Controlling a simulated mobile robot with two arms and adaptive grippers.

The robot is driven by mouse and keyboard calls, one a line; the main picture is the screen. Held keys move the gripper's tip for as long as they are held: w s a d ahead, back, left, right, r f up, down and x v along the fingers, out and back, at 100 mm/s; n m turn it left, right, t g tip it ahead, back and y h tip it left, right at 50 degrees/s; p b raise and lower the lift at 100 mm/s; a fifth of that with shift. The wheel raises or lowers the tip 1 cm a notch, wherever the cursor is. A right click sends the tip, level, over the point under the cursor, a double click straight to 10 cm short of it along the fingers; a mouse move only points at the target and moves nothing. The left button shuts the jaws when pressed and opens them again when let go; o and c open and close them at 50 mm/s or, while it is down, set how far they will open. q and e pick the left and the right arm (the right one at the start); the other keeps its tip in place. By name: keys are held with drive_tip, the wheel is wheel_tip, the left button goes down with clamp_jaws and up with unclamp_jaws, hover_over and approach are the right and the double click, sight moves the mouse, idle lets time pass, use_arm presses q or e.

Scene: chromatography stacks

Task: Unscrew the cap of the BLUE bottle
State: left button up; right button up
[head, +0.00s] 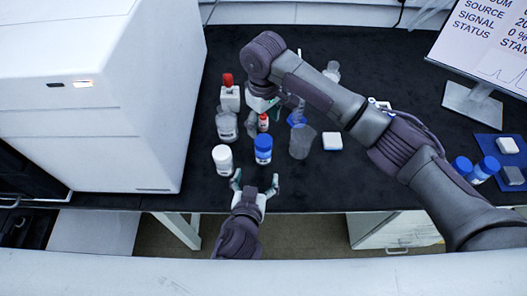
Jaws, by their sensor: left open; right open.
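A blue-capped bottle (263,150) stands upright near the front edge of the black bench, with its cap on. My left gripper (255,183) is open and empty just in front of this bottle, with its fingers spread toward it and apart from it. My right gripper (270,108) is open behind the bottle, over the middle of the bench. Its arm reaches in from the right, and its fingers are partly hidden among the small vessels there.
A white-capped bottle (222,158) stands just left of the blue-capped one. Behind are a red-capped bottle (229,95), a small red-capped vial (263,122) and a clear beaker (301,143). A large white instrument (100,90) bounds the left; a monitor (488,45) stands right.

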sight(262, 155)
use_arm(q)
drive_tip(key=x, duration=1.3)
drive_tip(key=shift+w+a+f, duration=0.1)
drive_tip(key=shift+w+f, duration=0.05)
drive_tip(key=shift+w, duration=0.2)
clamp_jaws()
